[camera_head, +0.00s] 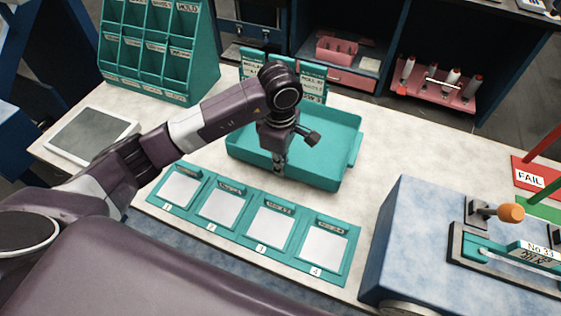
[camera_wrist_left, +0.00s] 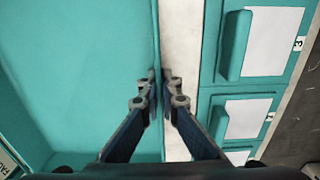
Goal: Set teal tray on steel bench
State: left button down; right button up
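The teal tray (camera_head: 330,152), an open shallow box, is at the middle of a pale mottled worktop (camera_head: 215,120) and looks level. I cannot tell whether this worktop is the steel bench. My left gripper (camera_head: 279,170) reaches down at the tray's near side wall. In the left wrist view, the fingers of the left gripper (camera_wrist_left: 160,88) are close together, one on each side of the tray's wall (camera_wrist_left: 155,40), and look shut on it. The tray floor (camera_wrist_left: 75,70) shows bare there. My right gripper is not in view.
A teal strip of numbered squares (camera_head: 250,232) lies just in front of the tray. A blue-grey block with an orange-knobbed fixture (camera_head: 420,230) stands right. A teal pigeonhole rack (camera_head: 160,60) and grey tablet (camera_head: 92,135) are left. Label cards (camera_head: 312,82) stand behind the tray.

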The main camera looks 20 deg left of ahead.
pick_arm(q)
jog(key=shift+f+b, duration=0.45)
jog(key=shift+f, duration=0.2)
jog(key=c, duration=2.1)
grip_release()
jog(key=shift+s, duration=0.1)
notch_tip(320, 180, up, 12)
